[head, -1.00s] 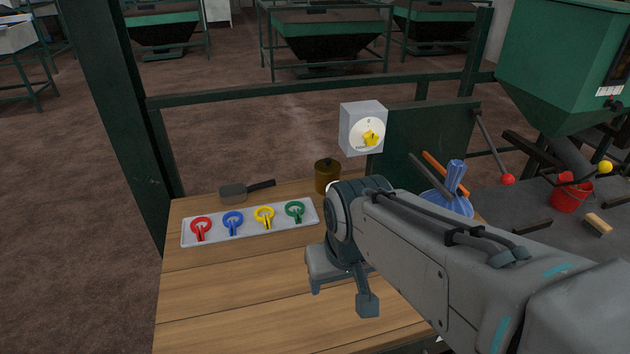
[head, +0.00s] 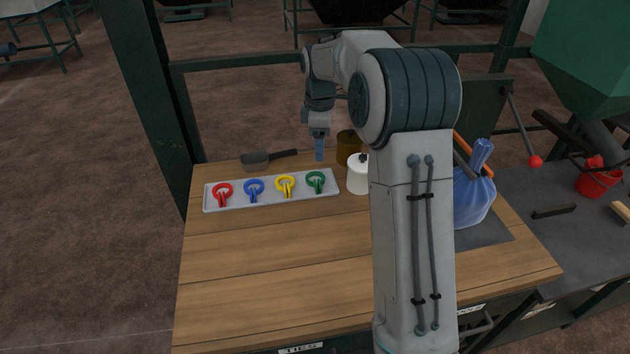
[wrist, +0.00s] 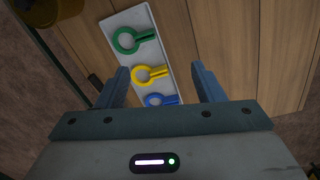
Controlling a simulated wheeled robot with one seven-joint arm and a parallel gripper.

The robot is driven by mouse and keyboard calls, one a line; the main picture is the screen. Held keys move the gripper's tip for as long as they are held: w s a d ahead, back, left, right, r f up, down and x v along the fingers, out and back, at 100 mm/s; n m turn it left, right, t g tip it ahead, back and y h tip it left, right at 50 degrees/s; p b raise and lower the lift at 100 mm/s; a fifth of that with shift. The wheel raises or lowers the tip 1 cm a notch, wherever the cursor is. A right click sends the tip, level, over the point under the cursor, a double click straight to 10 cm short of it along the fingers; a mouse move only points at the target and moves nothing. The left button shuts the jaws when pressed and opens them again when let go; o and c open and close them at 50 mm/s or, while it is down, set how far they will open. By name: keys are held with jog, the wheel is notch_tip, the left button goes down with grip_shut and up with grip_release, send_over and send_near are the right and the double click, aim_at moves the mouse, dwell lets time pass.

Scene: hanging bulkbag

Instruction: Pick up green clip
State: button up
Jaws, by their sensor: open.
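The green clip (head: 316,180) lies at the right end of a pale tray (head: 235,204) on the wooden table. It has a ring and a short handle, and it also shows in the wrist view (wrist: 127,40). My gripper (head: 319,158) is above the table's back part, behind and above the green clip, pointing down. In the wrist view my gripper (wrist: 160,82) is open, with its two blue fingers apart and nothing between them. The yellow clip (wrist: 150,74) and blue clip (wrist: 160,100) show beyond the gap.
The red clip (head: 222,193) shares the tray. A scoop (head: 256,160), a brown pot (head: 348,143) and a white container (head: 357,176) stand close by. A blue bag (head: 475,195) is at the right. The table's front left is clear.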

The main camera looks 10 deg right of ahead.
jog(key=w+f+n, duration=0.2)
jog(key=w+f, duration=0.1)
jog(key=w, duration=0.1)
send_over(318, 184)
notch_tip(318, 184, down, 8)
jog(key=shift+a+f+p, duration=0.1)
jog(key=shift+f+p, duration=0.15)
jog(key=shift+p, duration=0.1)
jog(key=shift+f+p, duration=0.55)
jog(key=shift+f, duration=2.2)
jog(key=shift+c, duration=0.3)
jog(key=c, duration=0.9)
